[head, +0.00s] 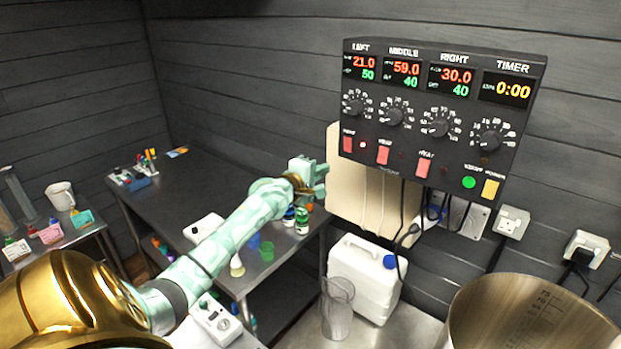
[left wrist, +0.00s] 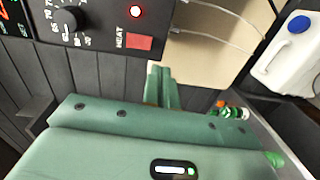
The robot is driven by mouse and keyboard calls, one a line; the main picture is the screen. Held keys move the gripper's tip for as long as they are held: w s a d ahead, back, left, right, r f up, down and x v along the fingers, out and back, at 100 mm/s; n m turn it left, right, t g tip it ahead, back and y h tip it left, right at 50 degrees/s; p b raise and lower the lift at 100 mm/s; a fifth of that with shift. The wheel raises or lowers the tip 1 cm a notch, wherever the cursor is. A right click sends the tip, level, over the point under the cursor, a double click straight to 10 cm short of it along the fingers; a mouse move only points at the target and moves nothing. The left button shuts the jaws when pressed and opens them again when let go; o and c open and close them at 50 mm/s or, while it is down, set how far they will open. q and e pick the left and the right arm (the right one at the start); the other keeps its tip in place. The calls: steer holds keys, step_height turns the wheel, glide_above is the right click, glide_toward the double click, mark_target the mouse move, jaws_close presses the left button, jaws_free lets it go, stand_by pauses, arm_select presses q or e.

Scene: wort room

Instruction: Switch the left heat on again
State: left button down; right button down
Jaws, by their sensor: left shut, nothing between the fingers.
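The black control box (head: 440,110) hangs on the wall with sections LEFT, MIDDLE, RIGHT and TIMER. The left display (head: 363,67) reads 21.0 in red and 50 in green. The left red heat switch (head: 347,144) sits under the left knob (head: 355,104). In the left wrist view the heat switch (left wrist: 139,42) and lit lamp (left wrist: 135,11) also show. My left gripper (head: 323,173) is shut and empty, below and left of the switch, apart from it. Its fingers (left wrist: 162,75) point toward the box's lower edge. My right gripper is not in view.
A cream board (head: 372,195) leans on the wall below the box, with cables hanging in front. A white jug (head: 366,275), a clear cylinder (head: 338,308) and a steel pot (head: 530,315) stand below. Small bottles (head: 302,222) stand on the dark table (head: 215,160) under my left arm.

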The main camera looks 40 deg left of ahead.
arm_select(q)
steer(key=s, duration=0.4)
steer(key=shift+s+d+f, duration=0.1)
steer(key=shift+s+d, duration=0.1)
steer(key=shift+s, duration=0.15)
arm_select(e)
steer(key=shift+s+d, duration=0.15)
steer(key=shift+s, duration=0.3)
arm_select(q)
steer(key=shift+s, duration=0.1)
